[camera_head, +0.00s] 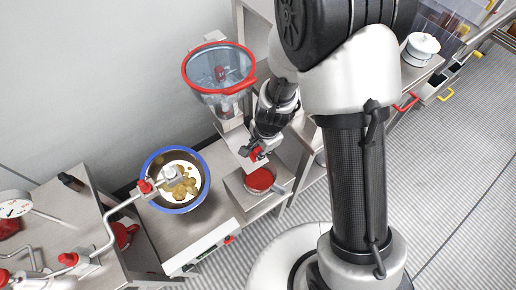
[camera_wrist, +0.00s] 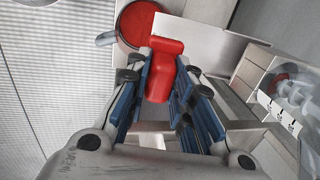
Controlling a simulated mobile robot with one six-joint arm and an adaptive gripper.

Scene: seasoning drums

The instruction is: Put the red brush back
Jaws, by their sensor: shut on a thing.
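My gripper (camera_head: 258,150) is shut on a red object that I take to be the red brush (camera_head: 254,155). In the wrist view its smooth red body (camera_wrist: 159,78) sits between the blue finger pads of my gripper (camera_wrist: 168,92), with a wider red end pointing away from the palm. Any bristles are hidden or too small to tell. The brush is just above and behind a round pan with red contents (camera_head: 260,180) on the bench; the pan also shows beyond the brush in the wrist view (camera_wrist: 136,26). I cannot tell whether they touch.
A clear hopper with a red rim (camera_head: 219,89) stands behind my gripper. A drum with a blue rim (camera_head: 146,167) holds yellowish pieces at the left, with a pipe arm over it. A white pot (camera_head: 422,46) stands at the back right. The ribbed floor is clear at the right.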

